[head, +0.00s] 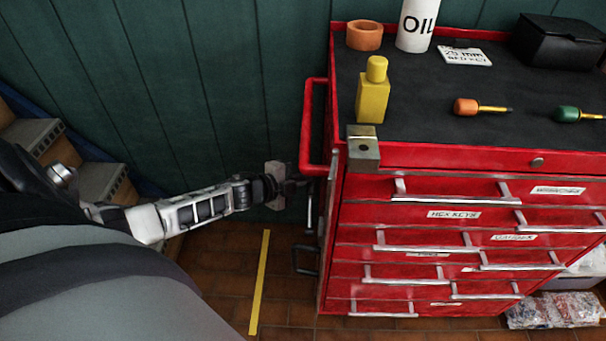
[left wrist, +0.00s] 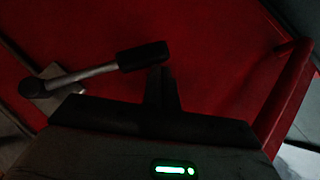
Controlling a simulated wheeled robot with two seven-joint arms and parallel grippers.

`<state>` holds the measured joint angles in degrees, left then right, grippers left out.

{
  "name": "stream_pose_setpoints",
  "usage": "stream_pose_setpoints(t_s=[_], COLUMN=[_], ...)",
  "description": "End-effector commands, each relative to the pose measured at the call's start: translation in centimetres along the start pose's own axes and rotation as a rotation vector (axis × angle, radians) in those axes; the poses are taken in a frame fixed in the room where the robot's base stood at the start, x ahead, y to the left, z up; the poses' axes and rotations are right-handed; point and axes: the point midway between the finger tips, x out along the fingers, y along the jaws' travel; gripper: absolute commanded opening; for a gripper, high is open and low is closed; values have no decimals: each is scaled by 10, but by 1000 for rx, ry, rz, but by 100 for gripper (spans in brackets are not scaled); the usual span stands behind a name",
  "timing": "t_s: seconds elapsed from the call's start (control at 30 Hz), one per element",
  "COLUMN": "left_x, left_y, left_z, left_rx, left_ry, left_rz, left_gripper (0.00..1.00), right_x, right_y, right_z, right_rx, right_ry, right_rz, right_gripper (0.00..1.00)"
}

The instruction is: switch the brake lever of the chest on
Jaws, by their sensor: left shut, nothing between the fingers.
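The red tool chest (head: 430,215) stands right of centre in the head view. My left gripper (head: 300,186) is at its left side, by the red push handle (head: 307,125). In the left wrist view the gripper (left wrist: 162,80) is shut and empty. The brake lever (left wrist: 90,73) is just beyond the fingers there, a metal bar with a black grip (left wrist: 143,55) and a round pivot at its left end. The grip's end is close to the fingertips; I cannot tell if they touch. My right gripper is in neither view.
The red push handle also shows in the left wrist view (left wrist: 285,95), right of the fingers. On the chest top stand a yellow bottle (head: 373,95), an OIL container (head: 415,25) and a metal block (head: 363,150). A yellow strip (head: 260,280) marks the floor.

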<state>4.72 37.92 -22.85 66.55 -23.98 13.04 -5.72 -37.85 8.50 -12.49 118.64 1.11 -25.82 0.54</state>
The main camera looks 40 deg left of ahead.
Motion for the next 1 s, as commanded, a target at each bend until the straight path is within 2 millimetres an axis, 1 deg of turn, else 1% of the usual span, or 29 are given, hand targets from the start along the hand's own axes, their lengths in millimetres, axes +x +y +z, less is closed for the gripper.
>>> stream_pose_setpoints(t_s=[0.4, 0.73, 0.87, 0.97, 1.0], left_x=[4, 3, -2, -9, -12], left_y=[0, -2, -9, -19, -24], left_z=[6, 6, -3, -16, -22], left_rx=[1, 1, 2, 2, 3], left_ry=[-6, -9, -5, 3, 6], left_rz=[-2, -2, -1, 0, 1], left_gripper=[0, 0, 0, 0, 0], right_x=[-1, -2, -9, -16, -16], right_y=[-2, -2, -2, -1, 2], right_z=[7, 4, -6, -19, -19], right_rx=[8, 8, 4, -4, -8], right_ry=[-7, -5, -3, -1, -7], right_rz=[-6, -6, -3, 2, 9], right_gripper=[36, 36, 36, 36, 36])
